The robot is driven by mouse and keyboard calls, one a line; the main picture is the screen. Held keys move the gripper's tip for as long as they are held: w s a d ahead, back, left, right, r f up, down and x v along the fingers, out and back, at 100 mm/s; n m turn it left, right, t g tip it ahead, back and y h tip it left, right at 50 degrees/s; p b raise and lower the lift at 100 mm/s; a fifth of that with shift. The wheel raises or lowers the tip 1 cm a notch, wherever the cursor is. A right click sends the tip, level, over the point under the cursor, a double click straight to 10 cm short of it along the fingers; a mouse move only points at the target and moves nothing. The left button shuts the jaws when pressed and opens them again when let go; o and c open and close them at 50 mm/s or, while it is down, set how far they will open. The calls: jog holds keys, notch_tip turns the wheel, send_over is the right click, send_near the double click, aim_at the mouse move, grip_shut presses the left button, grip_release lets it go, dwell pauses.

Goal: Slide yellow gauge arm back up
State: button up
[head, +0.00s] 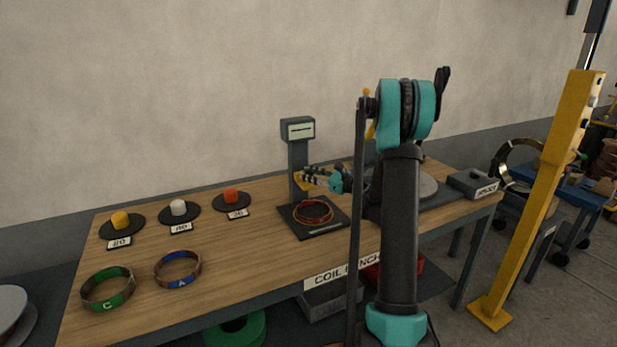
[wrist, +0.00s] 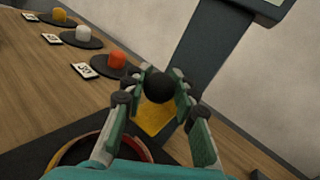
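The gauge (head: 298,155) is a dark grey post with a display head, standing on a dark base plate at the back of the bench. Its yellow arm (head: 301,182) sticks out from the post low above the base. In the wrist view the yellow arm (wrist: 153,119) carries a round black knob (wrist: 160,86). My gripper (head: 312,174) reaches in from the right, and its fingers (wrist: 161,88) lie on both sides of the knob, seemingly touching it. A red and yellow coil (head: 313,212) lies on the base beneath, partly hidden by my gripper in the wrist view.
Yellow, white and orange weights (head: 178,209) sit on black discs at the back left. Green coil C (head: 108,289) and blue-marked coil A (head: 178,269) lie at the front left. A grey box (head: 474,184) is on the right end. The bench middle is clear.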

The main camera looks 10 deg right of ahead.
jog(key=shift+o, duration=1.2)
jog(key=shift+d+r, duration=0.1)
jog(key=shift+r, duration=0.15)
jog(key=shift+o, duration=1.4)
jog(key=shift+f, duration=0.1)
jog(key=v, duration=1.2)
jog(key=shift+s, duration=0.1)
